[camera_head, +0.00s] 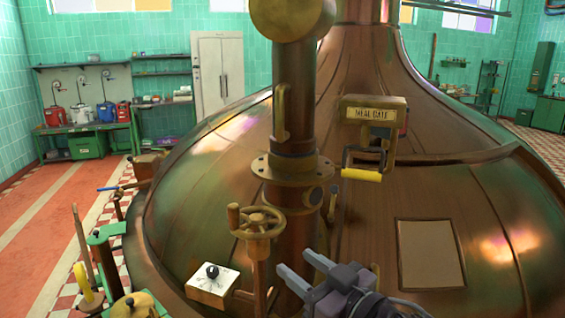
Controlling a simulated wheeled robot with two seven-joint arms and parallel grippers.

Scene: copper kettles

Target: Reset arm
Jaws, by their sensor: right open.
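My right gripper (292,272) comes in from the bottom of the head view, right of centre. Its two grey fingers are apart and I see nothing between them. It is just right of and below a brass handwheel (257,222) and in front of the big copper kettle (440,205). My left gripper does not show.
A white box with a black knob (212,272) stands left of the gripper. A vertical pipe (294,110) rises behind the handwheel. A crank with a yellow handle (361,175) sits below the meal gate sign (369,113). Red floor (60,220) lies open at left.

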